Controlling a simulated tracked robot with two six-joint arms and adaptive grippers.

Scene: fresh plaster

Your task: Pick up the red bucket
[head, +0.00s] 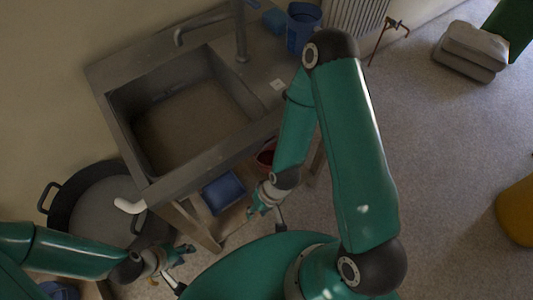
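The red bucket (265,157) shows only as a small dark red patch under the right front edge of the sink, beside my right forearm. The sink edge and my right arm hide most of it. My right gripper (267,218) hangs below and in front of the bucket in the picture, apart from it. Its fingers look spread, with nothing between them. My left gripper (180,267) is at the lower left, below the black tub and well away from the bucket. Its fingers also look spread and empty.
A grey sink (190,125) on a wooden stand overhangs the bucket. A blue crate (223,191) sits beneath it, left of the bucket. A large black tub (62,205) stands left. A blue container (301,30) is on the counter. Stacked sacks (468,50) lie far right; the right floor is mostly clear.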

